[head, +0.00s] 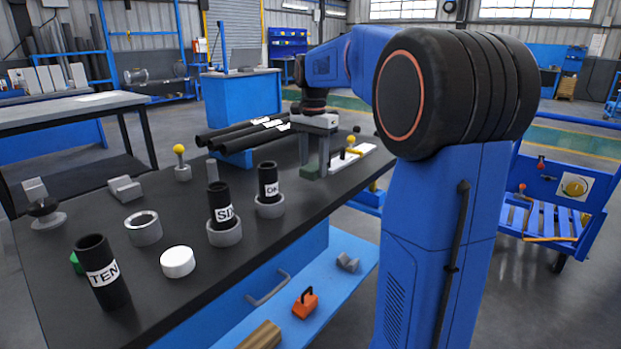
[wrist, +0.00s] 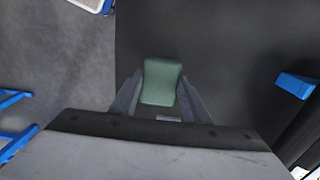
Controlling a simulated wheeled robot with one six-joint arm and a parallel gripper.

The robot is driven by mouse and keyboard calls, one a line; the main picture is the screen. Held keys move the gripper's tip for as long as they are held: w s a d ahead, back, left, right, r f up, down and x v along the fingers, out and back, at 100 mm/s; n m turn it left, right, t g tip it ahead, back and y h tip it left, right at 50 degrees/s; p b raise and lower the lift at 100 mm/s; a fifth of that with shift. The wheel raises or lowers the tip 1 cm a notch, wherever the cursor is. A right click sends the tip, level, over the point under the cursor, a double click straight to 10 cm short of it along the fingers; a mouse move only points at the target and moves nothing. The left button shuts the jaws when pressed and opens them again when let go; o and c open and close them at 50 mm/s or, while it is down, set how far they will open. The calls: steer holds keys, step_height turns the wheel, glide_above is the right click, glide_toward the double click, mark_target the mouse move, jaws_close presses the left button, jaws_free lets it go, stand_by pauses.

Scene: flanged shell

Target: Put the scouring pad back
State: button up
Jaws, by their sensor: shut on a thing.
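The scouring pad is a green block (head: 313,171), low over the dark bench top (head: 150,275) toward its far end. My gripper (head: 314,164) reaches down from above and is shut on it. In the wrist view the pad (wrist: 162,80) sits between the two grey fingers of my gripper (wrist: 160,96), one along each side. I cannot tell whether the pad's underside touches the bench.
A white strip (head: 340,163) with small items lies right beside the pad. Black tubes (head: 232,141) rest on a blue support (head: 236,160) to the left. Black labelled cylinders (head: 102,272), grey rings (head: 144,229) and a white disc (head: 177,262) stand nearer. The bench's middle has bare patches.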

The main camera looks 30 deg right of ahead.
mark_target(314, 177)
steer(key=shift+f, duration=2)
steer(key=shift+f, duration=0.1)
steer(key=o, duration=1.1)
steer(key=shift+d, duration=0.1)
step_height(314, 177, up, 12)
steer(key=shift+r, duration=0.1)
steer(key=s+a+f+n+t, duration=0.1)
steer(key=s+a+f+n, duration=0.3)
steer(key=s+f, duration=0.3)
steer(key=s+a+f+n+t, duration=0.2)
steer(key=s+a+f+n, duration=0.3)
steer(key=s, duration=0.8)
steer(key=s+a+f+n+t, duration=0.1)
steer(key=s+a+f+n, duration=0.4)
steer(key=s+f, duration=0.5)
steer(key=shift+a+t, duration=0.4)
steer(key=shift+a, duration=0.5)
